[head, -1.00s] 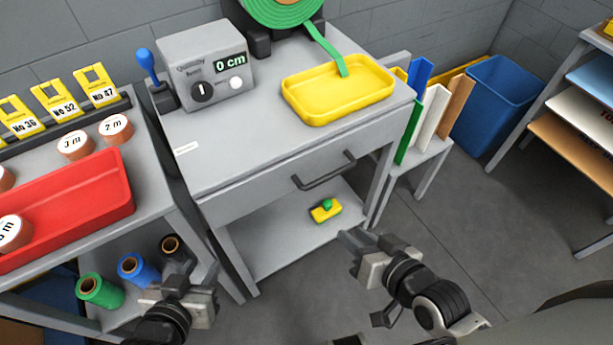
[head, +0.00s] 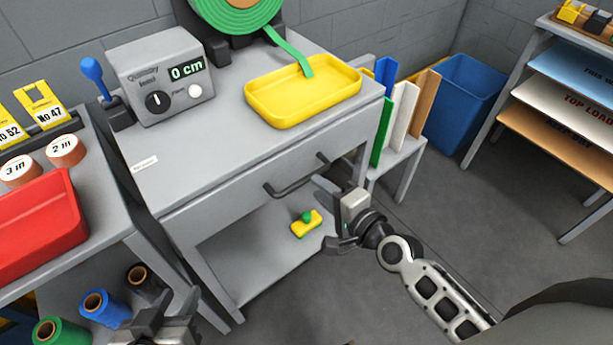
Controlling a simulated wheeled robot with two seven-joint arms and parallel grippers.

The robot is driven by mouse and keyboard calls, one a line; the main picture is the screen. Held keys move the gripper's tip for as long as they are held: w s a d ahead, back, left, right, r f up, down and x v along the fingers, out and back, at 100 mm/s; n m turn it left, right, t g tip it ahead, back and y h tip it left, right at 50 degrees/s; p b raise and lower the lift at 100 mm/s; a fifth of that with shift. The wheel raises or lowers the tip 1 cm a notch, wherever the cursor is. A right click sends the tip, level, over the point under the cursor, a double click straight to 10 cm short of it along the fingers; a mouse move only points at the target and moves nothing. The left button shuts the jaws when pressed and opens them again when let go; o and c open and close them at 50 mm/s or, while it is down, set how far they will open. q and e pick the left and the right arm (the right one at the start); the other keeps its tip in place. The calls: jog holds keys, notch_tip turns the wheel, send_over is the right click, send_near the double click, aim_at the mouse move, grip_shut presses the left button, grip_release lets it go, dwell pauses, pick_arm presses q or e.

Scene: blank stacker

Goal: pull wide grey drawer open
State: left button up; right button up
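The wide grey drawer (head: 235,190) is in the front of the grey workbench in the head view and looks closed. Its dark bar handle (head: 297,180) stands out from the front. My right gripper (head: 327,215) is open and empty, its fingers spread, just right of and below the handle. The upper finger appears close to the handle's right end; I cannot tell whether it touches. My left gripper (head: 172,302) is low at the bottom edge, partly cut off, with its fingers apart and nothing visible between them. It is well below and left of the handle.
On the bench are a yellow tray (head: 300,108) and a grey box reading 0 cm (head: 160,72). A yellow block with a green knob (head: 306,224) lies on the lower shelf. A side table with a red tray (head: 40,225) is left. Floor is clear at right.

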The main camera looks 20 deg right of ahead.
aim_at(306, 177)
jog(key=x, duration=0.5)
jog(key=shift+w+a, duration=0.1)
jog(key=shift+w, duration=0.2)
grip_shut()
